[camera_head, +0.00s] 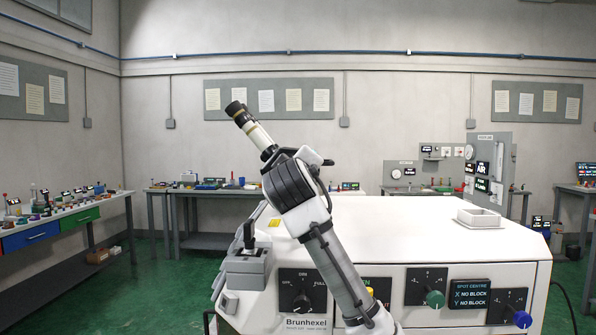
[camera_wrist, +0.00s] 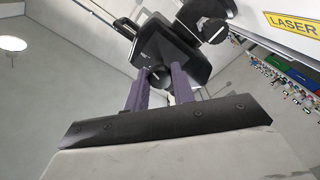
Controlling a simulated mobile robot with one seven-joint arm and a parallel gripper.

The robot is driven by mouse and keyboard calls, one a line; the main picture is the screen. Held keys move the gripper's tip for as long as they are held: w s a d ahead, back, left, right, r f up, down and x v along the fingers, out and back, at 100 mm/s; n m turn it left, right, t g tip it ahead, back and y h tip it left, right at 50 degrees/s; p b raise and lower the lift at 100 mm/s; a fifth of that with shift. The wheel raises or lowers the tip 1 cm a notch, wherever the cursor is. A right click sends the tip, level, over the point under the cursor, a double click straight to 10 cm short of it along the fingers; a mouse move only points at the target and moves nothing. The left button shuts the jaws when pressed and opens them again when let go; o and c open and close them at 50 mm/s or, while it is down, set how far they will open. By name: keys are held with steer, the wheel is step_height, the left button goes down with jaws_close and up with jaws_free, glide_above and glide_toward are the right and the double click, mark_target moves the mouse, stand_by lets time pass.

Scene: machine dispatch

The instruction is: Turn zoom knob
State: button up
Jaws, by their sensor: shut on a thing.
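In the wrist view, the two purple fingers of my gripper (camera_wrist: 159,84) reach up to a black microscope-like head (camera_wrist: 172,50). They are shut on a small dark round knob (camera_wrist: 157,74) on its near side, one finger on each side. I cannot read a label on it or see its angle. In the head view, a white tube with a black eyepiece (camera_head: 237,109) rises tilted behind my arm. My arm hides my gripper and the knob there.
The white machine (camera_head: 400,225) fills the lower middle. Its front has a DIM dial (camera_head: 302,304), a green knob (camera_head: 434,299), a blue knob (camera_head: 522,319) and a "NO BLOCK" display (camera_head: 470,294). A shallow white tray (camera_head: 479,219) sits on top at right. A laser label (camera_wrist: 293,25) shows close by.

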steer(key=o, duration=1)
steer(key=s+b, duration=0.5)
steer(key=s, duration=0.9)
steer(key=shift+b, duration=0.3)
steer(key=shift+w, duration=0.1)
